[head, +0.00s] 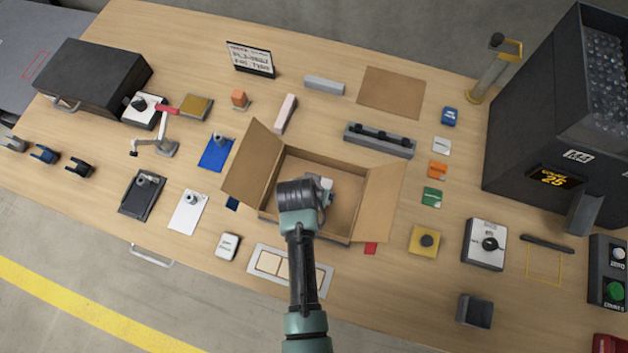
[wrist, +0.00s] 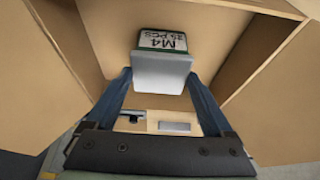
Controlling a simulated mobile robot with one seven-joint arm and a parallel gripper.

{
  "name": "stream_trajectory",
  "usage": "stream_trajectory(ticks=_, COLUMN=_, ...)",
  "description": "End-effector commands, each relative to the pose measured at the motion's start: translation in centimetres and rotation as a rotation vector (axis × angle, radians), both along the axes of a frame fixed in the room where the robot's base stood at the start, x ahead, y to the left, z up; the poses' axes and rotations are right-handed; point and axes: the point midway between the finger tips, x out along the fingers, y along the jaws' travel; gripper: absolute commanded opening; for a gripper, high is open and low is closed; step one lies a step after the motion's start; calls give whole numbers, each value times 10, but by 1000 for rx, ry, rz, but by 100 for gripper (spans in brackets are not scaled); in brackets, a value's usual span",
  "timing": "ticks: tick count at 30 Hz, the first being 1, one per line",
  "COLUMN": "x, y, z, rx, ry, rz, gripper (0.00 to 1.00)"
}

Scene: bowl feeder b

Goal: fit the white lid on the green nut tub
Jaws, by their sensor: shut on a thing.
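My gripper (wrist: 160,84) is over the open cardboard box and is shut on a pale, whitish piece, which I take to be the white lid (wrist: 161,73). Just beyond the pale face, a white panel (wrist: 163,42) reads "M4 25 PCS" and has dark green edges. I cannot tell whether this panel belongs to the lid or to the green nut tub, or whether the two are joined. In the head view my wrist (head: 297,195) hides most of the held piece; only some grey-white and blue shows beside it.
The cardboard box (head: 378,200) has its side flaps spread and its walls surround my gripper. A white labelled item (head: 228,247) and a tray with pale squares (head: 262,262) lie on the near side. A grey rail (head: 380,139) stands behind. A tall dark feeder (head: 530,120) is at right.

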Motion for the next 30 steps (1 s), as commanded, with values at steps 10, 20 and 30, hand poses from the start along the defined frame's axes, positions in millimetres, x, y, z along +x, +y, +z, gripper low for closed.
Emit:
stream_trajectory(ticks=10, x=0, y=0, z=-3, rx=0, ry=0, rz=1, gripper=88)
stream_trajectory(ticks=20, x=0, y=0, z=-1, rx=0, ry=0, rz=1, gripper=100)
stream_trajectory(ticks=30, x=-13, y=4, z=33, rx=0, ry=-3, rz=1, gripper=100)
